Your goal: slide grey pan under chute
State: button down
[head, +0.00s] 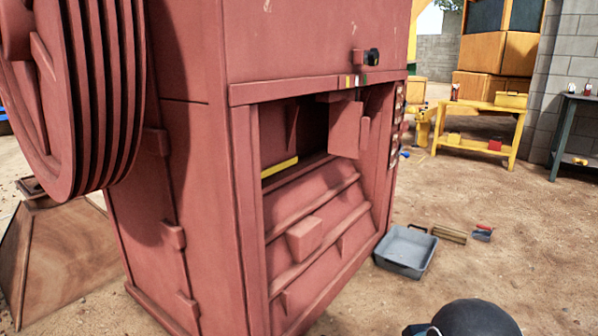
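The grey pan (404,251) is a shallow rectangular tray lying on the dirt ground, just right of the crusher's lower right front corner. It looks empty. The red jaw crusher (185,190) fills the left and middle of the view. Its open front (310,185) shows sloping ribbed red plates inside, with a hanging red block (346,128) at the upper right. I cannot tell which part is the chute. My gripper is not in view; only a dark rounded part of my arm shows at the bottom right.
A brown wooden block or brush (449,234) and a red-handled trowel (482,232) lie right of the pan. A yellow bench (478,112) and a dark table (570,120) stand behind. A large grooved wheel (110,95) juts out left.

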aim_at(417, 249)
jog(key=z, duration=0.05)
jog(key=k, duration=0.65)
jog(key=z, duration=0.75)
jog(key=i, duration=1)
jog(key=z, duration=1.1)
jog(key=i, duration=1.9)
jog(key=u, duration=0.8)
jog(key=i, duration=1.05)
jog(key=u, duration=1.35)
jog(key=i, duration=0.4)
jog(key=u, duration=0.35)
